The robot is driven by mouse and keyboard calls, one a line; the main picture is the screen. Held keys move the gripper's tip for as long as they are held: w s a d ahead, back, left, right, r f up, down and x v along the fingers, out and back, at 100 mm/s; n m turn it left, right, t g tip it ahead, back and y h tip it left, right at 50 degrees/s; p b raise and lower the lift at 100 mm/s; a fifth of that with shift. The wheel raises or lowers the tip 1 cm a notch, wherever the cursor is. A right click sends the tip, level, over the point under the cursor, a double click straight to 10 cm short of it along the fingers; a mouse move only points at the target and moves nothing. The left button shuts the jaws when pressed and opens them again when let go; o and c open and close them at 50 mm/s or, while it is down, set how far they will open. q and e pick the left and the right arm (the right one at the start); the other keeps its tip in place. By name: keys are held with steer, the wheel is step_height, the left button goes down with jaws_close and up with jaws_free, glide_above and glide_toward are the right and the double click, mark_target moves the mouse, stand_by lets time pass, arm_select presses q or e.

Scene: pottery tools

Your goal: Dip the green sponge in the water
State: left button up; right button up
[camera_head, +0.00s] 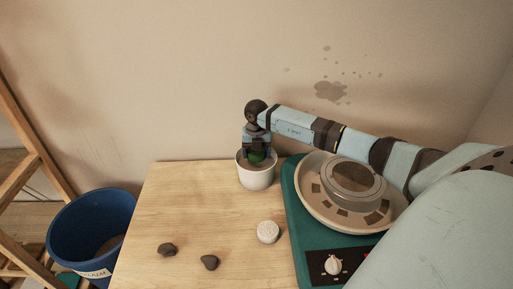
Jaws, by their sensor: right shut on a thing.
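The green sponge (257,156) shows below my right gripper (257,150), at the mouth of a white cup (255,178). The cup stands upright near the table's back edge, beside the green wheel base. My right gripper points down over the cup and is shut on the sponge. The sponge's lower part is down inside the cup's rim. The water surface in the cup is too small and dark to tell, so I cannot tell how deep the sponge sits. My left gripper is not in view.
A pottery wheel (311,205) on a green base (293,215) stands right of the cup, under my right arm. A white round piece (268,232) and two dark lumps (167,249) lie in front. A blue bucket (65,232) stands left. The table's (190,200) left half is mostly clear.

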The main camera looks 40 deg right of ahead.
steer(key=shift+r+p, duration=1.05)
steer(key=shift+r, duration=0.65)
steer(key=shift+r+p, duration=0.7)
steer(key=shift+r, duration=0.3)
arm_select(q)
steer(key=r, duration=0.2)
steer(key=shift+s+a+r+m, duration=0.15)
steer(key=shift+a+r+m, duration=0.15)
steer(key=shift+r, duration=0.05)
arm_select(e)
steer(key=shift+s+f, duration=0.1)
